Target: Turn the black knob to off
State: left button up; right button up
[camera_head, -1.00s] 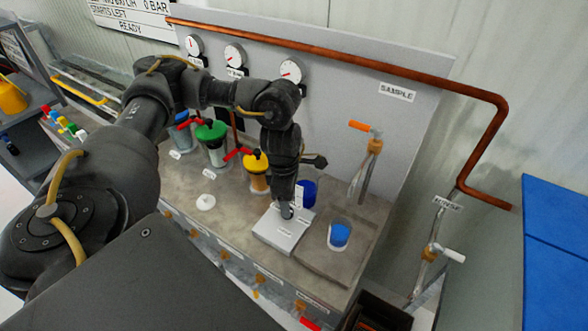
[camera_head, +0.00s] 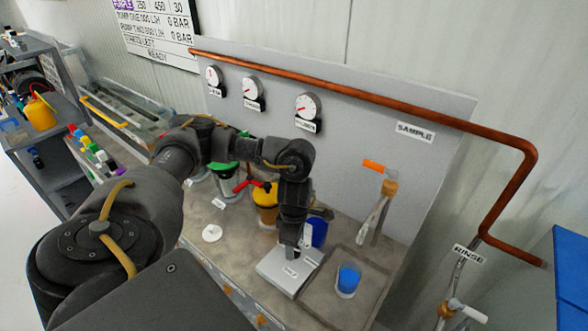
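My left arm comes in from the left and reaches over the bench. My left gripper (camera_head: 291,250) points down at the small grey box (camera_head: 288,272) on the bench, at or just above its top. Whether its fingers are open or shut is too small and hidden to tell. I cannot make out a black knob clearly; the gripper and wrist cover part of the box. A dark piece shows beside the wrist, but I cannot tell whether it belongs to my arm. My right gripper is not in view.
A cup with blue contents (camera_head: 347,280) stands on the tray right of the box. An orange-handled sample tap (camera_head: 375,166) is behind it. Yellow (camera_head: 265,212) and green-topped pots stand left of the wrist. A copper pipe (camera_head: 360,91) runs along the back panel.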

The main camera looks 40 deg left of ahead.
pick_arm(q)
jog(key=shift+s+f, duration=0.1)
jog(key=shift+f, duration=0.85)
jog(key=c, duration=1)
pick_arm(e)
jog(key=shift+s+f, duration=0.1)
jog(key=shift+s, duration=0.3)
